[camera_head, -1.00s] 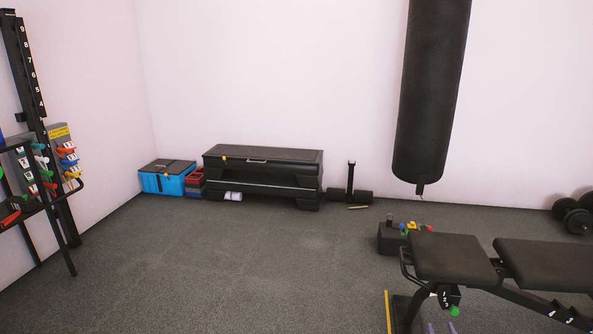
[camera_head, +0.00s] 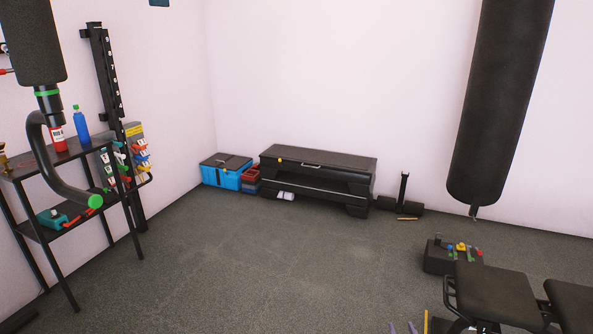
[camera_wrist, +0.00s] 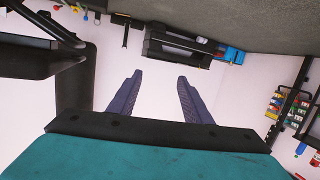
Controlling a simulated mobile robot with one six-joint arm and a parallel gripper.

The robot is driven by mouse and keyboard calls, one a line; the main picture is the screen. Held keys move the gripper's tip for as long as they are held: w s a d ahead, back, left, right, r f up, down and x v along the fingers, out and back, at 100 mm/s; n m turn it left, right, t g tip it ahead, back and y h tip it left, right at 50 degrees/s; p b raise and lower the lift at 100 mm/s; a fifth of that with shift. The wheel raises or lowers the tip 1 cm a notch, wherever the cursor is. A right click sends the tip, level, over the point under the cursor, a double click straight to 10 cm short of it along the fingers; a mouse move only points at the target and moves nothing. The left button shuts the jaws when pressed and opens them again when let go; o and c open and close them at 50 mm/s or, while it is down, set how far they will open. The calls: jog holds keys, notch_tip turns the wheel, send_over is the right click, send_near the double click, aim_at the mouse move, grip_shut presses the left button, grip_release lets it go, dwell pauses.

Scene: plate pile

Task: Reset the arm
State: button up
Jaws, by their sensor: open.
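My gripper (camera_wrist: 160,78) shows in the wrist view with its two purple fingers spread apart and nothing between them. Its teal body fills the bottom of that view, which is upside down. In the head view only the purple fingertips of my gripper (camera_head: 402,328) show at the bottom edge, left of the weight bench (camera_head: 497,298). The rest of the arm is out of the head view.
A black shelf (camera_head: 62,157) with bottles stands at left, a bent black bar with a green end (camera_head: 45,150) before it. A black bench box (camera_head: 318,165) and blue box (camera_head: 222,178) stand by the wall. A punching bag (camera_head: 497,100) hangs right. The middle floor is clear.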

jog(key=s+a+f+g+p, duration=0.3)
jog(key=s+a+g+p, duration=0.7)
jog(key=a, duration=0.5)
jog(key=s+a+g+p, duration=0.1)
jog(key=s+g, duration=0.4)
jog(key=s, duration=0.9)
jog(key=s+a+r+g+y+p, duration=0.1)
jog(key=s+a+g, duration=0.3)
jog(key=s, duration=1)
jog(key=shift+s+r+g+p, duration=0.2)
jog(key=shift+g+p, duration=0.4)
jog(key=shift+g, duration=0.4)
jog(key=shift+w, duration=0.1)
